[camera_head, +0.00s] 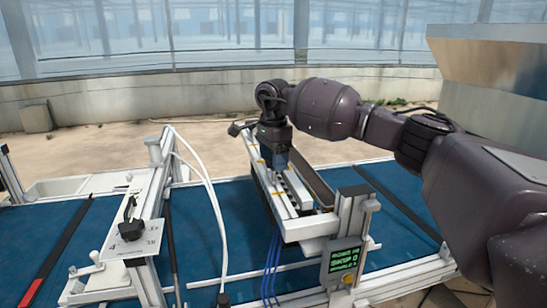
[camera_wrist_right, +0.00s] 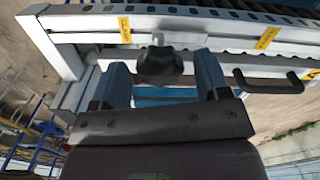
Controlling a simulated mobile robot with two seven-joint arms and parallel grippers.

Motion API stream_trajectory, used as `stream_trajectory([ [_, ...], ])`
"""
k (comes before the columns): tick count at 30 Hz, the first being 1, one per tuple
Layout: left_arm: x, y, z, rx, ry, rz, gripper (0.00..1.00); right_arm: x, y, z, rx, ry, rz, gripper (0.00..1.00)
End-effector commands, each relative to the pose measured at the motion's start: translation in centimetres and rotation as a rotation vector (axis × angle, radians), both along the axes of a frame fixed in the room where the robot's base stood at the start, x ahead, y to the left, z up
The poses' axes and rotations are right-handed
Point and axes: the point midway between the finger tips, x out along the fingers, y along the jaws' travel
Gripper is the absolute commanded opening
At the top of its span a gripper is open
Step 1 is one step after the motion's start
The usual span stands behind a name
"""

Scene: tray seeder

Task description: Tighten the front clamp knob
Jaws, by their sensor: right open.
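The knob sits at the beam's edge on a metal screw, with visible gaps to both fingers. In the head view the gripper and arm hide this knob. Another black knob (camera_head: 131,230) stands on a white plate at the left. My left gripper is not in view.
A black handle (camera_wrist_right: 268,82) sticks out beside the right finger. A green-lit display box (camera_head: 344,259) hangs at the beam's near end. Blue tubes (camera_head: 271,265) hang below it. White hoses (camera_head: 209,190) arch to the left. The blue belt (camera_head: 215,215) runs underneath.

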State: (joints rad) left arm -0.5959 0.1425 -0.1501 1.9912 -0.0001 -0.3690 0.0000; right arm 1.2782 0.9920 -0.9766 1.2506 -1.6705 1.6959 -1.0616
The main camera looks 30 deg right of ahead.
Motion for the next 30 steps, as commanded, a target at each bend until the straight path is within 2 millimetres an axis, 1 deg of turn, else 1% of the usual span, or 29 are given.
stream_trajectory([
  [4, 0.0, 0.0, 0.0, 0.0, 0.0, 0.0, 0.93, 0.0, 0.0, 0.0, 0.0, 0.0, 0.0, 0.69],
  [5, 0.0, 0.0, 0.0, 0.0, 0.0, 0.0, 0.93, 0.0, 0.0, 0.0, 0.0, 0.0, 0.0, 0.68],
  [12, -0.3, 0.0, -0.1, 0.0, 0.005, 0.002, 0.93, 0.0, 0.0, 0.0, 0.0, 0.0, 0.0, 0.31],
  [14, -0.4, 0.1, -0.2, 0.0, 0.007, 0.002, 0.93, 0.0, 0.0, 0.0, 0.0, 0.0, 0.0, 0.22],
  [15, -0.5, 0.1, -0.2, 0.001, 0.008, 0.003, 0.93, 0.0, 0.0, 0.0, 0.0, 0.0, 0.0, 0.2],
  [23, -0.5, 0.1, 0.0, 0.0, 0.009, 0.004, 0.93, 0.0, 0.0, 0.1, 0.0, -0.001, -0.032, 0.2],
  [30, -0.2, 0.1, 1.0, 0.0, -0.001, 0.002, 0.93, 0.0, 0.0, 0.3, -0.001, -0.001, -0.161, 0.2],
])
